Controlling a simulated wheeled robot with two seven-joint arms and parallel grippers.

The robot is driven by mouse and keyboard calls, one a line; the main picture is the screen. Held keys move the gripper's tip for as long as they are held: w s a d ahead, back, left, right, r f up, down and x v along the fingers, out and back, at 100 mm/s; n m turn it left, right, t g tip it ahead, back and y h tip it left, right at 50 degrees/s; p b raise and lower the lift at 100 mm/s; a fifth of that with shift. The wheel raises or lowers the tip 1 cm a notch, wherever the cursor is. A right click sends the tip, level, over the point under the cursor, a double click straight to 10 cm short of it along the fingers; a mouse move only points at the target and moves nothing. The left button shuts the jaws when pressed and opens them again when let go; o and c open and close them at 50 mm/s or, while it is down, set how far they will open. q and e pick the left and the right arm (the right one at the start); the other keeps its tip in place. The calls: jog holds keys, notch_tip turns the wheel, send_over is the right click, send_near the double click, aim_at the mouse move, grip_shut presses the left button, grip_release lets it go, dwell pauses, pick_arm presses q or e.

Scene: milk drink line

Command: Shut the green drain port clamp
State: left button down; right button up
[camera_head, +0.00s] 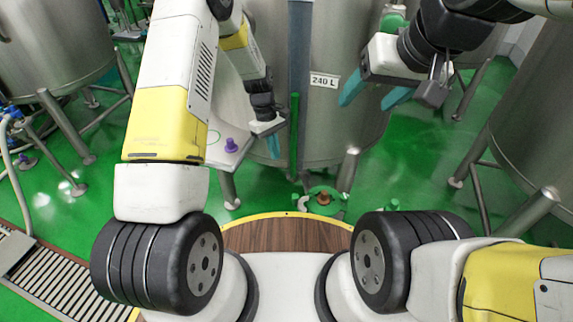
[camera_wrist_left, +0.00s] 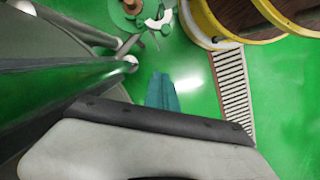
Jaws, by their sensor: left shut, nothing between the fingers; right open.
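The green clamp (camera_head: 336,194) sits around a brown-centred port low on the floor side of the 240 L tank, in the head view. A green round part with a brown centre, apparently the same clamp (camera_wrist_left: 117,17), is cut by the top edge of the left wrist view. Whether it is open or shut is too small to tell. My left gripper (camera_head: 273,147) has its teal fingers together, empty, pointing down above and left of the clamp. Its fingers also show in the left wrist view (camera_wrist_left: 161,92), apart from the clamp. My right gripper (camera_head: 372,92) is open and empty, higher up and to the right.
The steel tank (camera_head: 335,120) stands close behind the clamp, with a green vertical pipe (camera_head: 295,135) in front. A pale panel with a purple knob (camera_head: 231,145) is beside my left gripper. Tank legs (camera_head: 348,168) flank the clamp. A floor grate (camera_head: 60,285) lies at left.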

pick_arm(q)
jog(key=w+a+x, duration=0.1)
jog(key=x, duration=0.3)
send_near(300, 201)
notch_tip(300, 201, down, 5)
jog(key=w+a, duration=0.1)
jog(key=a, duration=0.2)
jog(key=shift+s+d, duration=0.25)
jog(key=shift+d, duration=0.05)
jog(key=shift+n, duration=0.3)
